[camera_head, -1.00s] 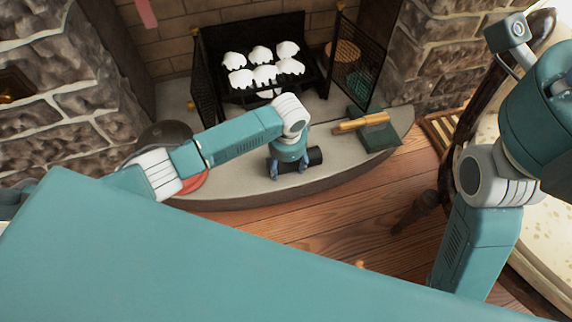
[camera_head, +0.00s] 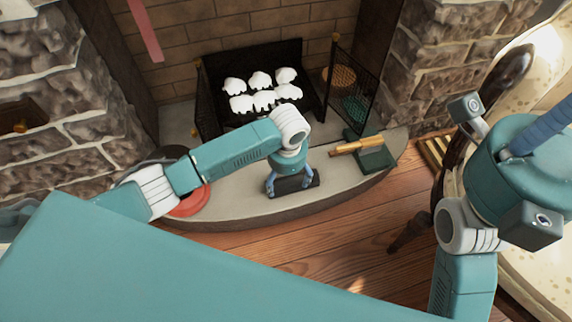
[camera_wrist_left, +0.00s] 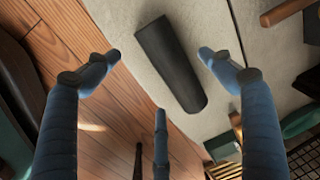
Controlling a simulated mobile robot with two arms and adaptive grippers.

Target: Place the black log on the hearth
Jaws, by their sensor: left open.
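The black log (camera_head: 294,186) lies on the pale stone hearth (camera_head: 236,196), near its curved front edge. It also shows in the left wrist view (camera_wrist_left: 171,64), lying on the pale stone between the fingertips and apart from them. My left gripper (camera_head: 289,189) is over the log, pointing down, with its fingers spread. In the left wrist view the gripper (camera_wrist_left: 160,54) is open and empty.
A fire grate with several white pieces (camera_head: 262,90) stands behind the hearth, with a mesh screen (camera_head: 350,88) at its right. A green item (camera_head: 374,160) and a tan stick (camera_head: 356,146) lie on the hearth's right. A red round thing (camera_head: 188,200) lies at left. Wooden floor (camera_head: 330,236) lies in front.

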